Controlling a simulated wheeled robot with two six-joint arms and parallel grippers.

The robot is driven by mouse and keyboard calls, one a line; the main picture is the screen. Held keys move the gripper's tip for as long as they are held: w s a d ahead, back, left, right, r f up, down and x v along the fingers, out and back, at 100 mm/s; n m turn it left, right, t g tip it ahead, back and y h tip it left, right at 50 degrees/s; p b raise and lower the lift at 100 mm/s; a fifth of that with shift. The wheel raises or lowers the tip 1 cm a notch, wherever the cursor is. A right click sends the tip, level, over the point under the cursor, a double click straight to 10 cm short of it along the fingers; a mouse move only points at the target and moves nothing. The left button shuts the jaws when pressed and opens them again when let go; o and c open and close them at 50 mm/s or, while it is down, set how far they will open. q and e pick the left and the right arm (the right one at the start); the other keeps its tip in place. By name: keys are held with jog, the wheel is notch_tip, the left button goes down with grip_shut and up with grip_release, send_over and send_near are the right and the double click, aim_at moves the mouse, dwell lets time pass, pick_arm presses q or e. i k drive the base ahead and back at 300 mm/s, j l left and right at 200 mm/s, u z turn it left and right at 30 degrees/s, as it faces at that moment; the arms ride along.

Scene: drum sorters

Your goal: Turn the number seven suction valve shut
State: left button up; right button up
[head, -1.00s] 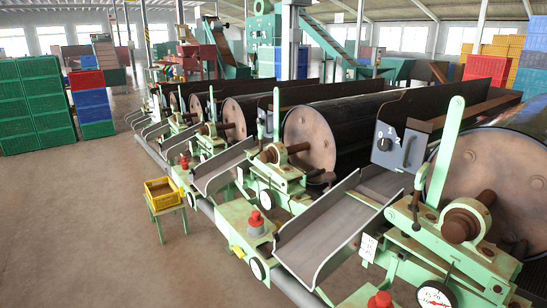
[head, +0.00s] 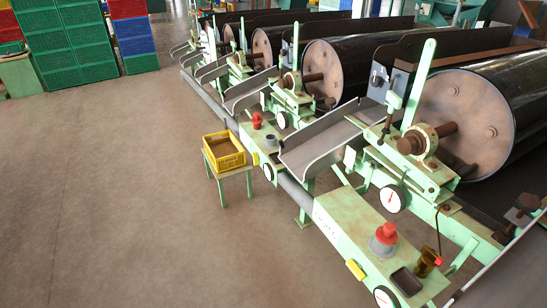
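No part is plainly marked as the number seven suction valve. A pale green box (head: 345,222) at the lower right carries a label too small to read. On it stand a red knob (head: 387,232) on a grey base, a brass-coloured fitting (head: 427,264) with a dark top, and a dark pad (head: 406,281). A yellow tab (head: 355,269) and a round white gauge (head: 384,297) sit on its front side. I cannot tell which part is the valve or how it is set. Neither of my grippers is in view.
A row of dark drums (head: 480,95) with grey chutes (head: 320,142) runs up and left. A similar box with a red knob (head: 256,121) stands farther along. A yellow crate (head: 224,151) rests on a small green stand (head: 229,171). The floor at left (head: 110,200) is clear.

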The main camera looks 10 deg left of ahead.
aim_at(255, 156)
jog(key=i+j+u, duration=0.15)
jog(key=i+j, duration=0.65)
